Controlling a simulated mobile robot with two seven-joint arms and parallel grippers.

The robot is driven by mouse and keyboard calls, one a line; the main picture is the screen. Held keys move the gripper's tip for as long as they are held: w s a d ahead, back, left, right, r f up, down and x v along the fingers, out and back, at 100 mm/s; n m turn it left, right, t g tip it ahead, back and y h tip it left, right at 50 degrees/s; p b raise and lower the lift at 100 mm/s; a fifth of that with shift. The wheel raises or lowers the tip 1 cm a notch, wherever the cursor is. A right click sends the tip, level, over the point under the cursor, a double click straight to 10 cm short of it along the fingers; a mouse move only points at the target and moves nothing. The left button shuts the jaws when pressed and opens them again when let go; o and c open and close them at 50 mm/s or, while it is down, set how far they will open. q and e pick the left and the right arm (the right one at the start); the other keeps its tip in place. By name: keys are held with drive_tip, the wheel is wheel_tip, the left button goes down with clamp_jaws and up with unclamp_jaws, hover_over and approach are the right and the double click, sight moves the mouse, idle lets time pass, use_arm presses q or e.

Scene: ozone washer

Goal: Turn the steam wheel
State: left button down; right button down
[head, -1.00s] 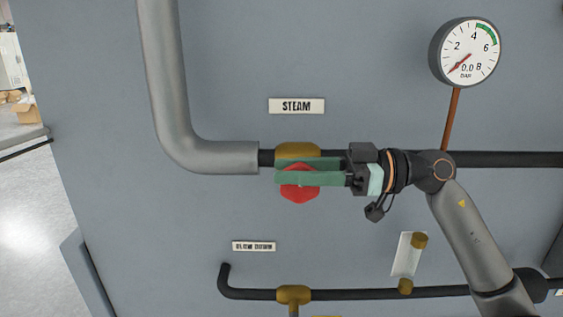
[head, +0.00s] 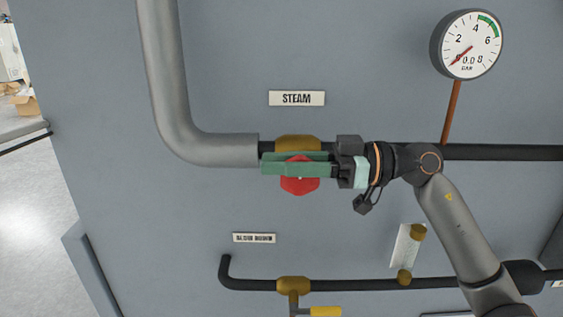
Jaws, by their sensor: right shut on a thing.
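The red steam wheel (head: 299,186) sits in front of a brass valve body (head: 297,143) on the pipe, below the STEAM label (head: 297,98). My right gripper (head: 278,163) comes in from the right, its two long green fingers lying sideways across the wheel, one above the other. It is shut on the wheel, whose upper part is covered by the fingers; the lower part shows beneath them. My left gripper is not in the head view.
A thick grey pipe (head: 163,75) bends in from the left. A pressure gauge (head: 467,45) at upper right has its needle near zero. Below are a lower black pipe with a brass valve (head: 293,286), a yellow handle (head: 325,311) and a sight glass (head: 407,250).

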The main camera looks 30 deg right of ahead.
sight(303, 193)
drive_tip(key=shift+r+p, duration=0.1)
drive_tip(key=shift+p, duration=0.5)
drive_tip(key=shift+s+d+f+g+h+p, duration=0.1)
drive_tip(key=shift+f+g+h+p, duration=0.8)
drive_tip(key=shift+g+h, duration=1.2)
drive_tip(key=shift+d+f+g+h+p, duration=0.15)
drive_tip(key=shift+f+g+h+p, duration=0.75)
drive_tip(key=shift+h, duration=2.35)
drive_tip(key=shift+s+d+f+g+h+p, duration=0.1)
drive_tip(key=shift+f+g+h+p, duration=0.75)
drive_tip(key=shift+g+h, duration=1.35)
drive_tip(key=h, duration=0.2)
drive_tip(key=d+g+h, duration=0.1)
drive_tip(key=g+h, duration=0.1)
drive_tip(key=h, duration=0.1)
drive_tip(key=shift+s+d+f+h+p, duration=0.15)
drive_tip(key=shift+s+h+p, duration=0.2)
drive_tip(key=g+h, duration=0.1)
drive_tip(key=d+g+h, duration=0.1)
drive_tip(key=h, duration=0.1)
drive_tip(key=shift+s+h, duration=0.3)
drive_tip(key=shift+s, duration=0.1)
drive_tip(key=shift+s+d+g+h, duration=0.1)
drive_tip(key=shift+d+g+h, duration=0.1)
drive_tip(key=shift+g+h, duration=0.35)
